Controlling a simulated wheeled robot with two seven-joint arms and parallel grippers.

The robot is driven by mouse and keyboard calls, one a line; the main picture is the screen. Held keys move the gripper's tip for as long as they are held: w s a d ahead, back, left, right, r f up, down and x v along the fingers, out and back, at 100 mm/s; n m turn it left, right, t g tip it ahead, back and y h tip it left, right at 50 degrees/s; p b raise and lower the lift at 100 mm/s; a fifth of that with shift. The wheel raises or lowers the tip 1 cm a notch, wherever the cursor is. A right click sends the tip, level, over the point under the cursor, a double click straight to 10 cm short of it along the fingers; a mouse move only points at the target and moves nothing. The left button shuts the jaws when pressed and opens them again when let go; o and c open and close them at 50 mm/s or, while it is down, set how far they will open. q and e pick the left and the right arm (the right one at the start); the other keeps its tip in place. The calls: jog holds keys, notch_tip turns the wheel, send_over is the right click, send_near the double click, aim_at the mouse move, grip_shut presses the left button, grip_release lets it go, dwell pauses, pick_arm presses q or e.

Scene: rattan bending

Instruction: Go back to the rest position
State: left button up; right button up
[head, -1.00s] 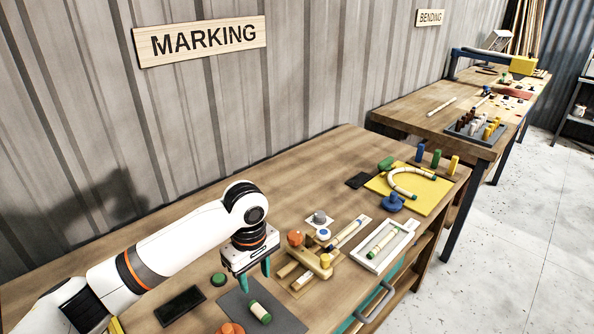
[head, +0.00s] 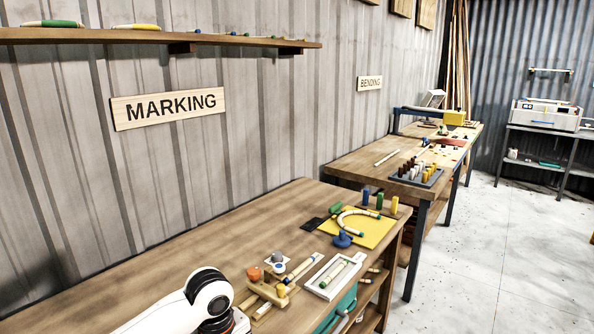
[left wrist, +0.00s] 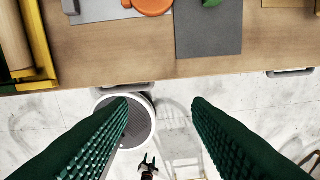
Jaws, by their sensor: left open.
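My left arm enters the head view at the bottom left. Its white elbow or wrist housing shows there, but its gripper is below the frame. In the left wrist view my left gripper (left wrist: 160,108) is open and empty. Its two green ribbed fingers stand wide apart over the table's front edge and the floor.
The marking table (head: 200,250) holds a wooden jig (head: 268,292), a white tray (head: 335,275) and a yellow board (head: 365,228) with a curved piece. A grey mat (left wrist: 208,35) lies near the front edge. The bending table (head: 350,165) stands behind; pale floor is free at right.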

pick_arm(q)
jog(key=s+d+f+m+t+h, duration=0.25)
jog(key=s+d+f+m, duration=0.25)
jog(key=s+f+m, duration=0.5)
jog(key=s+a+m+y, duration=0.1)
jog(key=s+a+y, duration=0.2)
jog(key=s+a, duration=1)
notch_tip(320, 180, down, 27)
jog(key=s+d, duration=0.1)
jog(key=s, duration=0.1)
jog(key=s+a+f+g, duration=0.1)
jog(key=s+a+f, duration=0.2)
jog(key=s+f, duration=1.3)
jog(key=shift+s+m+g, duration=0.3)
jog(key=shift+m+g, duration=0.05)
jog(key=shift+m, duration=0.05)
